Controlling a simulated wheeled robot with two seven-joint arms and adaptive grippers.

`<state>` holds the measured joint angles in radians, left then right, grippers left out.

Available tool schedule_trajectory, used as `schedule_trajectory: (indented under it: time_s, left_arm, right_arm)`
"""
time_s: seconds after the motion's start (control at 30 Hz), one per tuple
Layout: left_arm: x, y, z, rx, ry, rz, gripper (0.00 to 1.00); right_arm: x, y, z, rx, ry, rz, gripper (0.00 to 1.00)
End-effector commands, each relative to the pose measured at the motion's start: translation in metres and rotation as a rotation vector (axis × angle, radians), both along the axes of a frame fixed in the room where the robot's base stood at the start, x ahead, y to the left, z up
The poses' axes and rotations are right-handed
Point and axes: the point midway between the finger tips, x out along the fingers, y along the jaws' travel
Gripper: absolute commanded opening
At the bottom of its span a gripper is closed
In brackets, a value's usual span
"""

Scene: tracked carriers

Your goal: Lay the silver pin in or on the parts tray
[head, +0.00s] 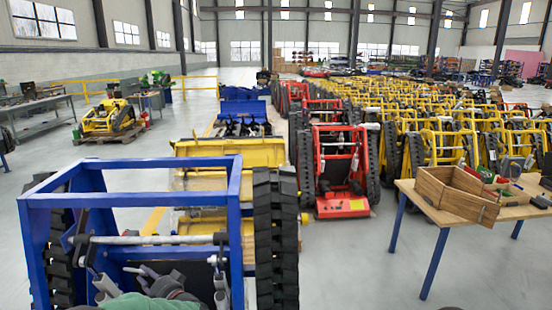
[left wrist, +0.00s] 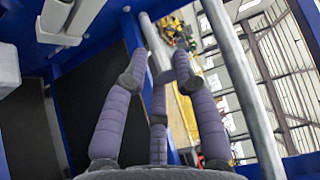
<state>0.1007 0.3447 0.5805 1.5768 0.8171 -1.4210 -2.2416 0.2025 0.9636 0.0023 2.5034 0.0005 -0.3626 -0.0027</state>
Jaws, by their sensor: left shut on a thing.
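My left gripper (head: 148,270) is low inside the blue carrier frame (head: 136,164) at the left of the head view. In the left wrist view its padded fingers (left wrist: 158,78) are closed around the end of a silver pin (left wrist: 153,40), which points away from the palm. In the head view the pin is hard to tell from the carrier's grey parts. A wooden open-topped box (head: 457,193), the clearest tray-like thing in view, stands on the table at the right, far from my left gripper. My right gripper is not in view.
A silver crossbar (head: 150,240) spans the blue frame close to my left gripper; a thick grey rod (left wrist: 243,85) runs beside the fingers in the wrist view. The wooden table (head: 432,213) also holds small tools. Red and yellow carriers fill the back; the floor before the table is clear.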

Motion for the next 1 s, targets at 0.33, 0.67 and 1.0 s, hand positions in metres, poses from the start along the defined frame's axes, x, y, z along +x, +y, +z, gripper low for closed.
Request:
schedule_trajectory:
  time_s: [0.33, 0.67, 1.0]
  left_arm:
    - [-0.039, -0.112, -0.099, -0.004, 0.008, -0.503, 0.00]
    - [-0.102, -0.208, -0.155, -0.005, 0.002, -0.876, 0.00]
    - [-0.132, -0.235, -0.176, -0.001, 0.002, -0.982, 0.00]
  right_arm:
    - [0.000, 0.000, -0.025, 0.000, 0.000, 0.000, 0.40]
    - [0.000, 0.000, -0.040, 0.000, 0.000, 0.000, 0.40]
    - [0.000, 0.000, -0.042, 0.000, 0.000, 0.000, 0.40]
